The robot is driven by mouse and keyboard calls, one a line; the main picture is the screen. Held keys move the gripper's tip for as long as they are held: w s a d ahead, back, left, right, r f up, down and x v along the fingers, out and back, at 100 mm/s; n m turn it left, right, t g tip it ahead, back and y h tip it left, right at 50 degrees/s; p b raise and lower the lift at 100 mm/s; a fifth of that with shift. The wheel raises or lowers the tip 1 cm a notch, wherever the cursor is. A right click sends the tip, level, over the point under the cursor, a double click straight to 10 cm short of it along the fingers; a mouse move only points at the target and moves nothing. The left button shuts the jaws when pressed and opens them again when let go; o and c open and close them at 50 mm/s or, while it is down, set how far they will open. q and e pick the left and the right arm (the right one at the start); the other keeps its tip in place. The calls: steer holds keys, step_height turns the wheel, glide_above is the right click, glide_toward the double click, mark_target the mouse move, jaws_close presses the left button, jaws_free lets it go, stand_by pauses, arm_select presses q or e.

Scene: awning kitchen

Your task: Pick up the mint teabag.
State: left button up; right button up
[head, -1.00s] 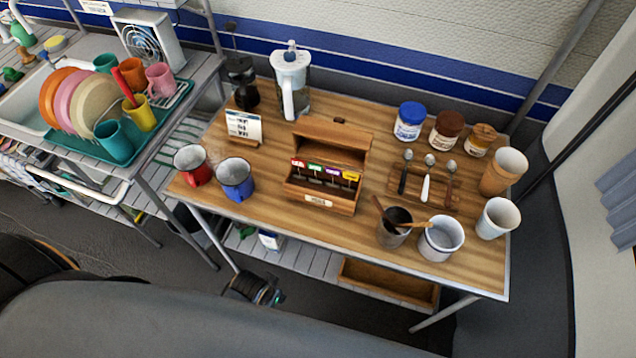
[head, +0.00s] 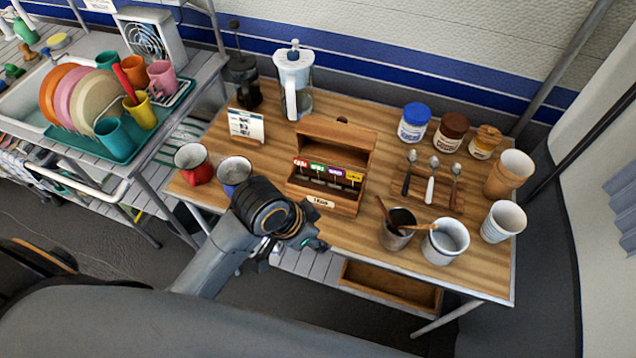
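The wooden tea box (head: 318,201) stands open on the table with its lid raised. Several coloured tags show in a row inside it: red, green, purple and yellow. The green tag (head: 317,167), second from the left, may be the mint teabag's, but its print is too small to read. My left gripper (head: 292,252) is at the table's front edge, below and left of the tea box and apart from it. Its fingers are dark and partly hidden, so I cannot tell whether they are open. My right gripper is not in view.
A red mug (head: 195,170) and a blue mug (head: 232,172) stand left of the box; my arm partly covers the blue one. Right are a dark cup (head: 398,232), a white cup (head: 446,240) and a spoon rack (head: 430,196). A pitcher (head: 293,80) stands behind.

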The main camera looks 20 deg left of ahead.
arm_select(q)
steer(key=w+d+r+m+g, duration=0.1)
steer(key=w+d+r+m, duration=0.2)
steer(key=w+m, duration=0.15)
step_height(320, 180, up, 13)
steer(key=m+g+y, duration=0.2)
steer(key=m+y, duration=0.1)
steer(key=m, duration=0.3)
glide_above(318, 164)
steer(key=shift+f+p, duration=1.1)
steer(key=shift+f, duration=5.7)
steer(key=shift+c, duration=0.2)
jaws_close()
